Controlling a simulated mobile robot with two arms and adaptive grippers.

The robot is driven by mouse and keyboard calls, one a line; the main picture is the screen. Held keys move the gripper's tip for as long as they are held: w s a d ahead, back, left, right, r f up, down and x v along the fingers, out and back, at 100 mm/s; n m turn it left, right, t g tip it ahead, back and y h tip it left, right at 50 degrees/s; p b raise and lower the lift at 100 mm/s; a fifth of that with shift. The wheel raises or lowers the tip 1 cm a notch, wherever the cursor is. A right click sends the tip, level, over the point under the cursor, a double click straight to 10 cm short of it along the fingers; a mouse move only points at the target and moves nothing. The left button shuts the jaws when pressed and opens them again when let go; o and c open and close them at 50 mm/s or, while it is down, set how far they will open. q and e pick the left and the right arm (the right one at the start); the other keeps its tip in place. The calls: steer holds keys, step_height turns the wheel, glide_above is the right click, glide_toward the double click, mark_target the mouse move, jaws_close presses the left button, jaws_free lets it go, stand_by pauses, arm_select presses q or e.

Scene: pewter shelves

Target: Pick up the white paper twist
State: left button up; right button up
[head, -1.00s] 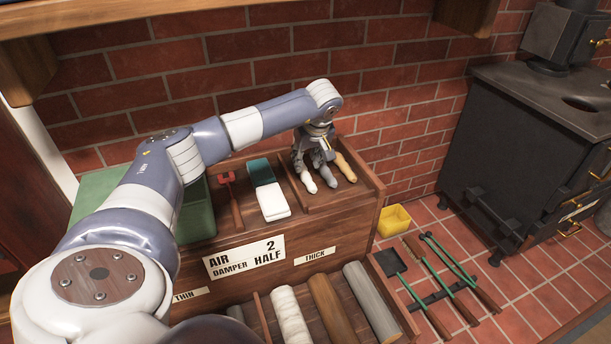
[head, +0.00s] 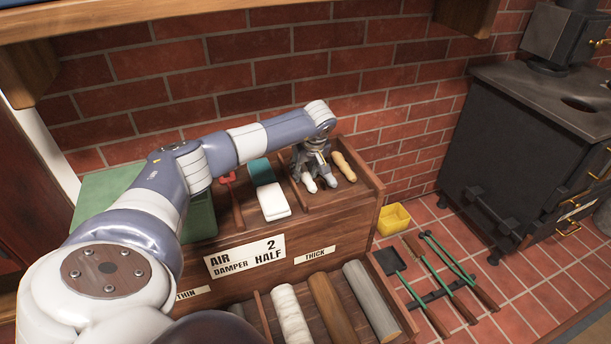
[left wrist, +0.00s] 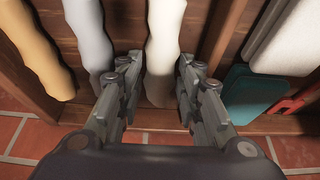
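The white paper twist (head: 309,184) lies in the right-hand compartment on top of the wooden unit, left of a grey twist (head: 329,180) and a tan twist (head: 343,166). My left gripper (head: 313,170) is over that compartment, pointing down, and hides the far part of the white twist. In the left wrist view my left gripper (left wrist: 159,75) is open, with one finger on each side of the white twist (left wrist: 162,45). The grey twist (left wrist: 88,35) is just beside the left finger there. I cannot tell whether the fingers touch the white twist. My right gripper is not in view.
A wooden divider (left wrist: 222,35) runs close beside the right finger. Beyond it lie a white and teal block (head: 274,202) and a red-headed tool (head: 237,208). The brick wall (head: 230,85) rises behind. A yellow tub (head: 394,221) stands on the floor to the right.

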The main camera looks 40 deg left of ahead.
arm_select(q)
steer(key=c, duration=0.4)
steer(key=shift+c, duration=0.2)
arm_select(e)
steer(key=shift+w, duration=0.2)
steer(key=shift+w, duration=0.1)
